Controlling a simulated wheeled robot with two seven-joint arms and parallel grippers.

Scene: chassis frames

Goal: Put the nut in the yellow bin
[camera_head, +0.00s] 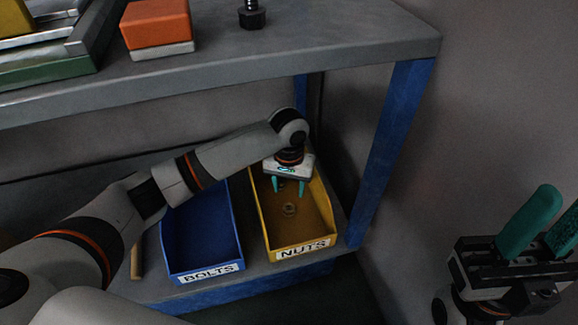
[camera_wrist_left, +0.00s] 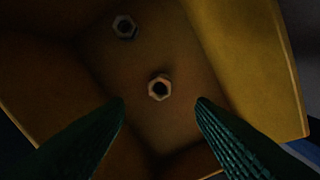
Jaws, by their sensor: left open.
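The yellow bin (camera_head: 318,202), labelled NUTS, stands on the lower shelf. A nut (camera_head: 289,209) lies on its floor. In the left wrist view two nuts show inside the bin: one nut (camera_wrist_left: 160,88) near the middle, between the fingers in the picture, and another (camera_wrist_left: 124,26) higher up. My left gripper (camera_head: 288,191) points down over the yellow bin. Its teal fingers are apart with nothing between them, and the nuts lie beyond the fingertips. My right gripper (camera_head: 545,222) is at the lower right, away from the shelves, with its fingers apart and empty.
The blue bin (camera_head: 237,219), labelled BOLTS, stands left of the yellow bin and looks empty. A blue table leg (camera_head: 392,145) rises right of the bins. The upper tabletop (camera_head: 330,40) holds an orange block (camera_head: 156,23) and an upright dark bolt (camera_head: 251,17).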

